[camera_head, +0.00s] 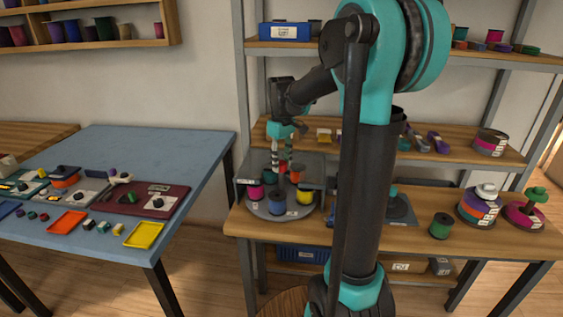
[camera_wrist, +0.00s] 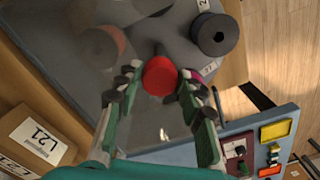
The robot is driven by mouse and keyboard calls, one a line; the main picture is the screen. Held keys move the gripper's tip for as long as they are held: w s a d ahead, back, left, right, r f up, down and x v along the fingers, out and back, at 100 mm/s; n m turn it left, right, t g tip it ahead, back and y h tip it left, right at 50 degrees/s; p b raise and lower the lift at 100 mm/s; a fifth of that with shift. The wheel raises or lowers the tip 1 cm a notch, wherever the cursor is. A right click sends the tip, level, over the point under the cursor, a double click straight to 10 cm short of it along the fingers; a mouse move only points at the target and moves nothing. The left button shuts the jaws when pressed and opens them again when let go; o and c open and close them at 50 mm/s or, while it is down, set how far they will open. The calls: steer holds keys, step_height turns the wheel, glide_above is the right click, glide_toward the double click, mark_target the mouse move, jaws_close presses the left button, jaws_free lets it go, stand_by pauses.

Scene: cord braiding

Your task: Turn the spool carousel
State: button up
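The spool carousel (camera_head: 268,212) is a round grey turntable on the wooden bench. It bears a magenta spool (camera_head: 255,192), a blue spool (camera_head: 277,202), a yellow spool (camera_head: 304,196) and an orange spool (camera_head: 296,175). A red round top (camera_wrist: 160,75) shows in the wrist view; I cannot tell whether it is a knob or a spool. My gripper (camera_head: 283,163) points down over the carousel. In the wrist view its fingers (camera_wrist: 160,88) are spread on both sides of the red top, with small gaps showing. The carousel's base is partly hidden.
A dark spool (camera_wrist: 215,32) stands beside the fingers in the wrist view. A shelf (camera_head: 460,150) is behind. A blue table (camera_head: 140,150) with trays stands at left.

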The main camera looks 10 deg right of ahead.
jaws_close()
steer(key=shift+m, duration=3.5)
steer(key=shift+a+m, duration=0.1)
steer(key=shift+m, duration=7.1)
steer(key=shift+w+m, duration=0.1)
steer(key=shift+m, duration=3.6)
